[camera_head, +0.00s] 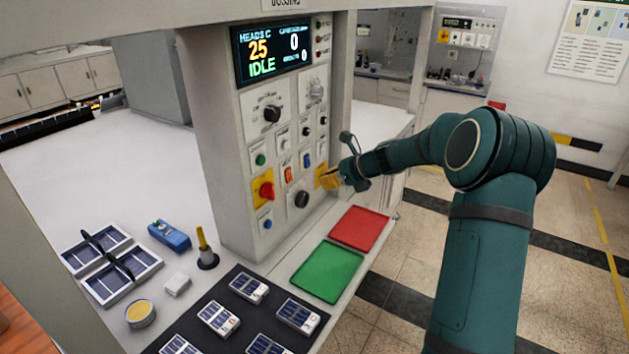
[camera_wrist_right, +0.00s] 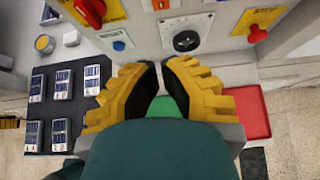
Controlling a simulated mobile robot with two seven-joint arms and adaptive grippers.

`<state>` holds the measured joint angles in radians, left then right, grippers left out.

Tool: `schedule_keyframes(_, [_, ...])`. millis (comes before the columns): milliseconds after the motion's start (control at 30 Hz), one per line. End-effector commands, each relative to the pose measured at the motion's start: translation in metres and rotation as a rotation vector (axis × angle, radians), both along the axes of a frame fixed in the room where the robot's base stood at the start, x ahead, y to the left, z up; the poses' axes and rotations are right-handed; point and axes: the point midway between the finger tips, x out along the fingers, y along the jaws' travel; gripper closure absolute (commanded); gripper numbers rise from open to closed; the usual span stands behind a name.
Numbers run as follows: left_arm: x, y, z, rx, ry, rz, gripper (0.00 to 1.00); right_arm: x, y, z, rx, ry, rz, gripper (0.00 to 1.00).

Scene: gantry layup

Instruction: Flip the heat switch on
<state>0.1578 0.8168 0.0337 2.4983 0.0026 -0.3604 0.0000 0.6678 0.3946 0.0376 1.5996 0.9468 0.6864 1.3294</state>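The control panel (camera_head: 224,150) carries several switches, knobs and buttons; their labels are too small to read, so I cannot tell which is the heat switch. An orange rocker (camera_head: 289,174) sits mid-panel, right of a yellow plate with a red rotary handle (camera_head: 266,191). The black knob (camera_head: 302,199) is below and right of it. My right gripper (camera_head: 331,177) is at the panel's right side, partly hiding a yellow plate; the wrist view shows this plate's red switch (camera_wrist_right: 257,34). In that view the fingers (camera_wrist_right: 160,72) are slightly parted with nothing between. My left gripper is out of view.
The display (camera_head: 272,50) reads 25 and IDLE. A red tray (camera_head: 359,229) and a green tray (camera_head: 327,272) lie below the panel. A black mat (camera_head: 237,315) with several cell modules is to their left. A blue device (camera_head: 169,235) lies farther left.

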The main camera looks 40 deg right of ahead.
Motion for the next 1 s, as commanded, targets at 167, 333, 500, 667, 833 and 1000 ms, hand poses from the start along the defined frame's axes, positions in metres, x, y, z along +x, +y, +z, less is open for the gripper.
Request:
schedule_keyframes(167, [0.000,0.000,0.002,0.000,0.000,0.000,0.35,0.024,0.011,-0.019,0.003,0.001,0.004,1.00])
schedule_keyframes(333, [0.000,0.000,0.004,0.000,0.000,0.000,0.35,0.049,0.022,-0.038,0.003,0.001,0.004,1.00])
schedule_keyframes(500, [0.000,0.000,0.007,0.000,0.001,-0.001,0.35,0.074,0.032,-0.053,0.002,0.000,0.004,1.00])
schedule_keyframes(667, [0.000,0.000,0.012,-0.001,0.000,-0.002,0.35,0.093,0.040,-0.054,0.000,0.000,0.004,1.00])
schedule_keyframes(833, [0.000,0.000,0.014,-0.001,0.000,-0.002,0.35,0.102,0.043,-0.056,0.001,0.000,0.002,1.00])
schedule_keyframes(1000, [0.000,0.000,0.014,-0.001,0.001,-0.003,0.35,0.104,0.044,-0.056,0.001,0.000,0.001,1.00])
